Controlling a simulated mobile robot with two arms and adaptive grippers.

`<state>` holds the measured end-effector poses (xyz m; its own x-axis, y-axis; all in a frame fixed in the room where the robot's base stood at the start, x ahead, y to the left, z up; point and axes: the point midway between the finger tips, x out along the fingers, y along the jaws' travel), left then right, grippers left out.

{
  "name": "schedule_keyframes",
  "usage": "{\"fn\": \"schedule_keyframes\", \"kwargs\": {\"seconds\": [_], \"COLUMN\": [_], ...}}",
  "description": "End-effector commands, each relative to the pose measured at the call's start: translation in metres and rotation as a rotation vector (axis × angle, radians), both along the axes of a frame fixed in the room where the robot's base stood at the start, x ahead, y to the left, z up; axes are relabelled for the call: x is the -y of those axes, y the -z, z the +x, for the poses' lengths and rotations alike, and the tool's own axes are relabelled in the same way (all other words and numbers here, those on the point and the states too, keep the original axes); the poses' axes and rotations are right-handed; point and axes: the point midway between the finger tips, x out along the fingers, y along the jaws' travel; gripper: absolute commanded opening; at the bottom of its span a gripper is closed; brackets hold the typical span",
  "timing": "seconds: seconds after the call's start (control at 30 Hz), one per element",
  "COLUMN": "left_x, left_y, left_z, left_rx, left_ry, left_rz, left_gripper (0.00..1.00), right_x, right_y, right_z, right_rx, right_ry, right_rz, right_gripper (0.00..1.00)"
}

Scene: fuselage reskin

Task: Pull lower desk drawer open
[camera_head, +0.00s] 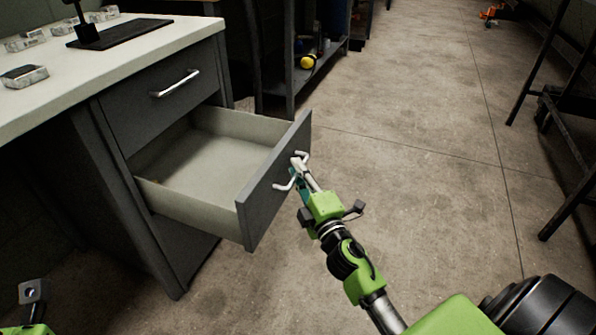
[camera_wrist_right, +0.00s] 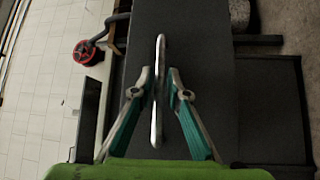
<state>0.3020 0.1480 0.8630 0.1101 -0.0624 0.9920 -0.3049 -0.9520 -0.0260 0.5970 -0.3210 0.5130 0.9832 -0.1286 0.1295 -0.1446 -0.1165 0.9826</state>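The lower desk drawer (camera_head: 275,183) is pulled well out of the grey desk, and its pale inside looks empty. Its metal bar handle (camera_head: 285,186) is on the front panel. My right gripper (camera_head: 299,166) is at this handle. In the right wrist view, the handle (camera_wrist_right: 158,115) stands upright between the two teal-sided fingers (camera_wrist_right: 160,80), whose tips close in on it from both sides. Part of my left gripper (camera_head: 33,291) shows at the bottom left, away from the drawer; its fingers cannot be made out.
The upper drawer (camera_head: 150,105) is closed, with its own bar handle. The white desktop (camera_head: 120,50) carries several small metal parts and a black stand. A dark shelf unit (camera_head: 300,70) with a yellow item stands behind.

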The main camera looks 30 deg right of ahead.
Motion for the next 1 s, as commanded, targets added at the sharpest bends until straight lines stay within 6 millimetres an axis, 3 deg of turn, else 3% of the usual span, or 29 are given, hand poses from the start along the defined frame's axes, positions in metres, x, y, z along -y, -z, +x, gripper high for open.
{"fn": "schedule_keyframes", "kwargs": {"seconds": [0.17, 0.5, 0.7, 1.0], "left_x": [0.000, 0.000, 0.000, 0.000], "left_y": [0.000, -0.001, -0.001, -0.001], "left_z": [0.000, 0.000, 0.000, -0.001], "left_rx": [-0.001, 0.002, 0.003, 0.003], "left_ry": [0.000, 0.000, 0.000, 0.000], "left_rz": [0.000, -0.002, -0.002, -0.002], "left_gripper": [0.00, 0.00, 0.00, 0.00], "right_x": [-0.001, -0.009, -0.014, -0.016], "right_y": [0.002, 0.012, 0.015, 0.016], "right_z": [-0.011, -0.078, -0.108, -0.119], "right_rx": [-0.001, -0.004, -0.003, 0.000], "right_ry": [0.001, 0.004, 0.001, -0.001], "right_rz": [0.003, 0.004, 0.004, 0.000], "right_gripper": [0.15, 0.15, 0.15, 0.15]}}
